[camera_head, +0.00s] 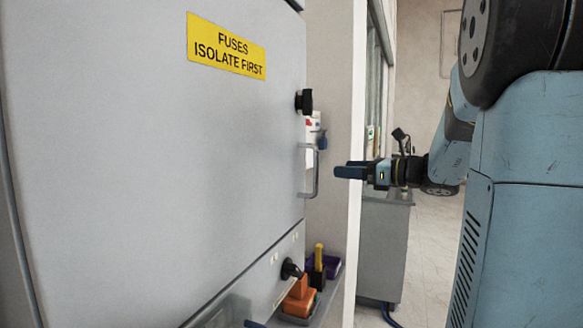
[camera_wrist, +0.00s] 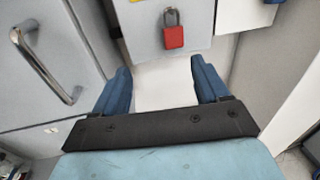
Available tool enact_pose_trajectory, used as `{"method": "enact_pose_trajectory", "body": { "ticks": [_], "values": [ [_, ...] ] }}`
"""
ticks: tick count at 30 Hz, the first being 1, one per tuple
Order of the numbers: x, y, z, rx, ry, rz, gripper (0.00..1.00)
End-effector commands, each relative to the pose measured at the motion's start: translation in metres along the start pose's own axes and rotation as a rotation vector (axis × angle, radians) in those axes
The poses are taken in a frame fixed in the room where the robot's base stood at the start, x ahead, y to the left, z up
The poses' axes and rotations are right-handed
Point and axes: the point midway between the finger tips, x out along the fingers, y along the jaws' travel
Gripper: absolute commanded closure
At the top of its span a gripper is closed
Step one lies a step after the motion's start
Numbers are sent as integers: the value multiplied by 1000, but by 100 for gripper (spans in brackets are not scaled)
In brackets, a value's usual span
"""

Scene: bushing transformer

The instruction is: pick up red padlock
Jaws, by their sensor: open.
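The red padlock (camera_wrist: 173,37) shows in the wrist view at the top centre, with its grey shackle up, in front of a light grey box face (camera_wrist: 147,30). I cannot tell how it is held there. My gripper (camera_wrist: 160,75) is open and empty, with its two blue fingers apart. The padlock lies beyond the fingertips, roughly between them in the picture and apart from them. In the head view my gripper (camera_head: 343,170) is to the right of the cabinet door handle. I cannot make out the padlock clearly in the head view.
A grey cabinet (camera_head: 150,150) with a yellow "FUSES ISOLATE FIRST" sign (camera_head: 226,45) fills the left. Its metal handle (camera_head: 314,172) stands out near my gripper and also shows in the wrist view (camera_wrist: 45,65).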

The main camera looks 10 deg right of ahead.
Motion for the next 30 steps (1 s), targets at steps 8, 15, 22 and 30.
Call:
{"method": "enact_pose_trajectory", "body": {
  "ticks": [8,15,22,30],
  "values": [
    [21,-12,5,44,-39,-20,26],
    [64,-12,6,41,-37,-17,26],
    [84,-12,7,40,-37,-18,26],
    [101,-15,8,41,-37,-17,26]
  ]
}}
